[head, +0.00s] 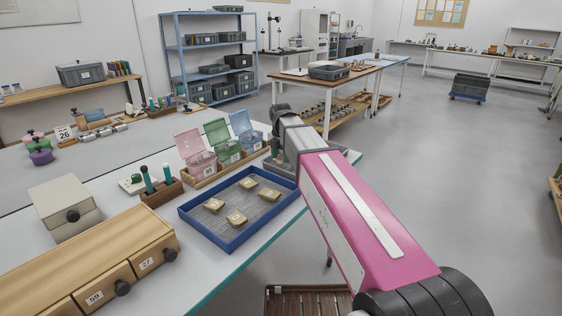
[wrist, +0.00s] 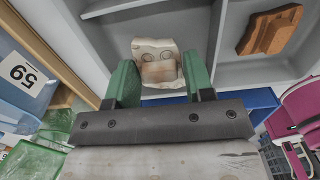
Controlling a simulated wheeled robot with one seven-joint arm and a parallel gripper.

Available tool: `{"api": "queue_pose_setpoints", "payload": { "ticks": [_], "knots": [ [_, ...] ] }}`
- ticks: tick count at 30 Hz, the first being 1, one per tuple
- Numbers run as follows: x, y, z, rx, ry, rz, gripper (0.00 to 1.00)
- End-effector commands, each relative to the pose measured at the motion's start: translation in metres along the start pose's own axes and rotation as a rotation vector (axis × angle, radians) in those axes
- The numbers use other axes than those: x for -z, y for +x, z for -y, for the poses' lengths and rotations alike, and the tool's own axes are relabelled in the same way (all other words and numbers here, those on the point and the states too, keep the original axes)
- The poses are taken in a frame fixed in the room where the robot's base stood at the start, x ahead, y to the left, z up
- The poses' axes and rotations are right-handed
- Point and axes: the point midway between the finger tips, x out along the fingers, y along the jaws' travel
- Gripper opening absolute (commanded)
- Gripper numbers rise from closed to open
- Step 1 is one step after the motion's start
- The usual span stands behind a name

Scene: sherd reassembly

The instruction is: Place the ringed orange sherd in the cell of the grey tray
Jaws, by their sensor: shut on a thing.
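In the wrist view my gripper (wrist: 159,72) has its two green fingers on either side of a pale cream sherd (wrist: 158,48). This sherd has two dark rings and a tan patch on its near part, and the fingers are shut on it. It shows over a cell of the grey tray (wrist: 205,20); I cannot tell whether it touches the floor. A brown-orange sherd (wrist: 268,32) lies in the cell to the right, with no rings visible. In the head view my arm hides the gripper and most of the grey tray.
A wooden drawer unit (head: 95,262) fills the near left. The grey tray's dividing walls are close to the fingers.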

Motion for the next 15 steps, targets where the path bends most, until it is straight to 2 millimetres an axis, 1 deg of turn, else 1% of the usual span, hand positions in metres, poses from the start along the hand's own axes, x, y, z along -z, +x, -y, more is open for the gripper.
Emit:
{"api": "queue_pose_setpoints", "payload": {
  "ticks": [1,3,5,15],
  "knots": [
    [0.0,0.008,0.0,0.001,0.0,0.0,0.25],
    [0.001,0.017,0.0,0.002,0.0,-0.001,0.25],
    [0.001,0.022,0.0,0.001,0.0,-0.001,0.25],
    [0.001,0.024,0.0,0.0,0.001,0.0,0.25]
  ]
}}
